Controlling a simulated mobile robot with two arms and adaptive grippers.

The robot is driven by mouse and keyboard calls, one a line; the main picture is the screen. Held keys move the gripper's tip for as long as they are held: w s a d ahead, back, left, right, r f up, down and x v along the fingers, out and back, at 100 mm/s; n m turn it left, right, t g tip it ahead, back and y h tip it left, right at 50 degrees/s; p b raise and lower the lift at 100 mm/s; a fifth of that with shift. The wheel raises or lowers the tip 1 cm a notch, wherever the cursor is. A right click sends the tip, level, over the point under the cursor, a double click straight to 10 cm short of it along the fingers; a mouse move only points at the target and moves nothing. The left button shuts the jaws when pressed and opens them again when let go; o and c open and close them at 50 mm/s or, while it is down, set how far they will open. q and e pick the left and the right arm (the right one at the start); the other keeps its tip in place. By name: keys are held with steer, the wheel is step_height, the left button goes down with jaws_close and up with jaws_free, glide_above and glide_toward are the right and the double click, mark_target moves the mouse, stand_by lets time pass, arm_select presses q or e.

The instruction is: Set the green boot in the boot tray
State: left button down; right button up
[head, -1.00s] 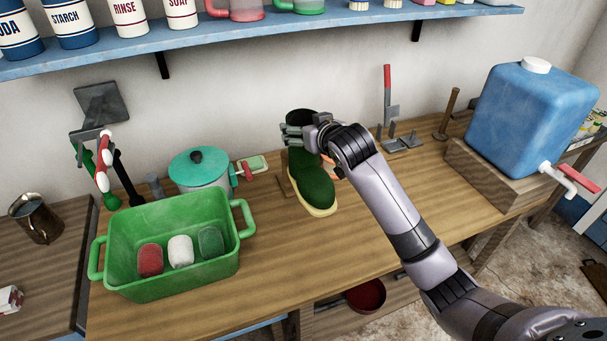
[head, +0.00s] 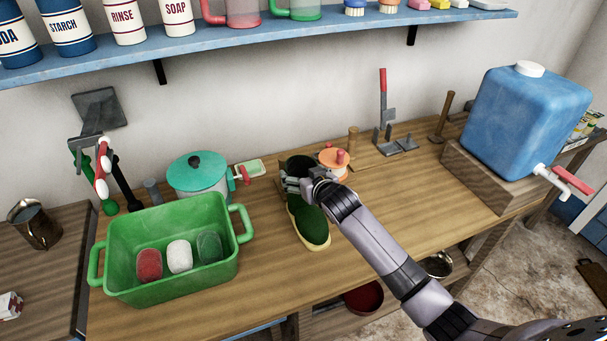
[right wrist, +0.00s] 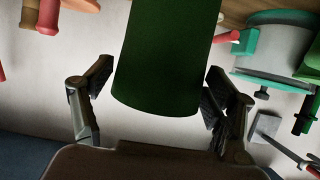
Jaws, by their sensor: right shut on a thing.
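The green boot (head: 312,226) has a dark opening and a pale yellow sole. In the head view it is upright, toe towards me, over the middle of the wooden counter; I cannot tell whether its sole touches the wood. My right gripper (head: 298,184) is shut on the boot's shaft, from the right side. In the right wrist view the green shaft (right wrist: 165,50) fills the space between the two fingers (right wrist: 158,97). My left gripper is not in view. I cannot make out a boot tray for certain in either view.
A green tub (head: 170,290) with red, white and green blocks stands left of the boot. A teal-lidded pot (head: 198,178) and an orange-topped item (head: 336,160) are close behind. A blue water container (head: 525,120) stands right on a wooden block. The counter's front middle is clear.

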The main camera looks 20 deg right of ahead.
steer(key=o, duration=1.6)
steer(key=shift+f, duration=0.1)
steer(key=o, duration=0.3)
steer(key=shift+o, duration=0.2)
